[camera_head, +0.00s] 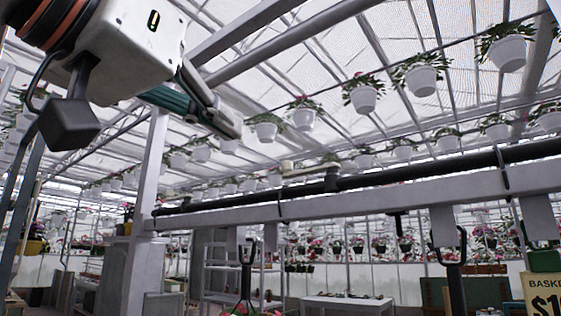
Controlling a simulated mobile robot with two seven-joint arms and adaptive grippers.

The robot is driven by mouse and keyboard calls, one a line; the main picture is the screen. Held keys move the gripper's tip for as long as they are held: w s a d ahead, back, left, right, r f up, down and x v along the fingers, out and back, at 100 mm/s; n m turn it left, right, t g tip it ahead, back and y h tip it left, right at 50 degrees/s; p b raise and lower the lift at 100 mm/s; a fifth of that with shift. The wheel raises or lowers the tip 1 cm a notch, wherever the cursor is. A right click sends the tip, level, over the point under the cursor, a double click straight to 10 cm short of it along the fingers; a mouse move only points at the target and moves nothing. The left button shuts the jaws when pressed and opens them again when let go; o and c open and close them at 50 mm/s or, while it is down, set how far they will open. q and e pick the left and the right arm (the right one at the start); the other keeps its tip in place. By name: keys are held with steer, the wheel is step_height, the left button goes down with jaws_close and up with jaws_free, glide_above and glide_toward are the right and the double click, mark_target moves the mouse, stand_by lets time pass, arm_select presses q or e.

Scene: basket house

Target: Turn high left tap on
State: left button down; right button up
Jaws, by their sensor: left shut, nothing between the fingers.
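A pale beige tap lever (308,170) sits on top of a long dark pipe (430,170) near the middle of the head view. It points left, roughly along the pipe, from a dark valve body (332,179). My left gripper (237,128) comes in from the upper left. Its fingers are shut and empty, above and to the left of the lever, with a visible gap in the picture. How far apart they are in depth is hard to tell. My right gripper is not in view.
The pipe runs along a grey horizontal beam (370,202), joined to a grey post (150,180) on the left. Several white hanging pots (421,80) hang under the roof. A white table (348,303) stands low behind, and a price sign (545,295) is at bottom right.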

mark_target(283, 166)
arm_select(q)
steer(key=p+x, duration=0.2)
steer(key=x, duration=0.9)
steer(key=shift+w+d, duration=0.2)
steer(key=shift+w, duration=0.1)
steer(key=shift+w+d+p, duration=0.25)
steer(key=shift+w+p, duration=0.1)
steer(key=shift+w, duration=0.25)
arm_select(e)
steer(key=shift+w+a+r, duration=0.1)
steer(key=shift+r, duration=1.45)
arm_select(q)
steer(key=shift+w+m+h, duration=0.25)
steer(key=shift+m+h, duration=0.05)
steer(key=shift+h, duration=0.1)
